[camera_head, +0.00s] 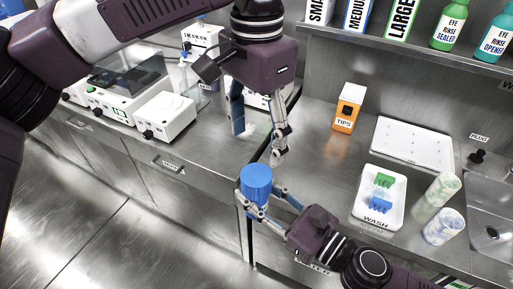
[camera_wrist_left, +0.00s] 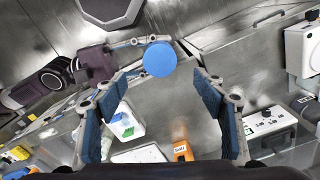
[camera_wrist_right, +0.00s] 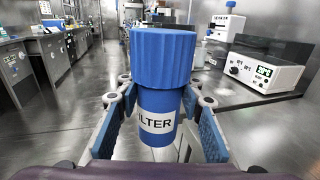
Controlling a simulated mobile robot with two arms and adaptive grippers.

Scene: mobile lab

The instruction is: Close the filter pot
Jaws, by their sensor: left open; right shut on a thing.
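The filter pot (camera_wrist_right: 158,110) is a blue cylinder with a white label, and a wide ribbed blue lid (camera_wrist_right: 163,55) sits on top of it in the right wrist view. My right gripper (camera_wrist_right: 158,125) is shut around the pot's body and holds it upright. In the head view the blue lid (camera_head: 256,180) shows near the counter edge, low centre. My left gripper (camera_head: 258,140) is open and empty, pointing down above the pot. In the left wrist view the round lid top (camera_wrist_left: 160,59) lies ahead, between and beyond the open fingers (camera_wrist_left: 160,110). I cannot tell whether the lid is fully tightened.
A white wash tray (camera_head: 364,217) with green and blue pieces stands on the right counter. An orange tips box (camera_head: 347,108), a white board (camera_head: 411,145) and two cups (camera_head: 443,227) are nearby. White instruments (camera_head: 165,116) stand on the left counter. A shelf with bottles hangs at upper right.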

